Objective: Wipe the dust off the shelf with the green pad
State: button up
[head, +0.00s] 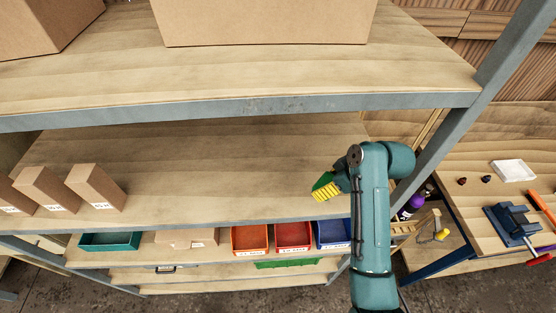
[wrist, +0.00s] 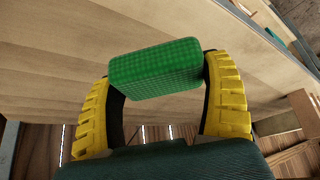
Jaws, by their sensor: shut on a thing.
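The green pad (wrist: 155,68) is held between the two yellow fingers of my gripper (wrist: 160,92) in the wrist view. In the head view my gripper (head: 328,186) is at the right part of the middle shelf (head: 230,165), and a bit of the green pad (head: 322,181) shows beside the yellow finger. I cannot tell whether the pad touches the shelf board. The middle shelf is bare wood with a grey front edge. No distinct dust can be made out on it. My arm hides part of the shelf's right end.
Small cardboard boxes (head: 95,186) stand at the middle shelf's left. Large boxes (head: 262,22) sit on the upper shelf (head: 240,75), above the middle one. A grey post (head: 455,125) bounds the right side. Coloured bins (head: 292,237) sit below. A workbench with a blue vise (head: 511,224) stands right.

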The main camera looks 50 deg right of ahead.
jog(key=shift+r, duration=1.25)
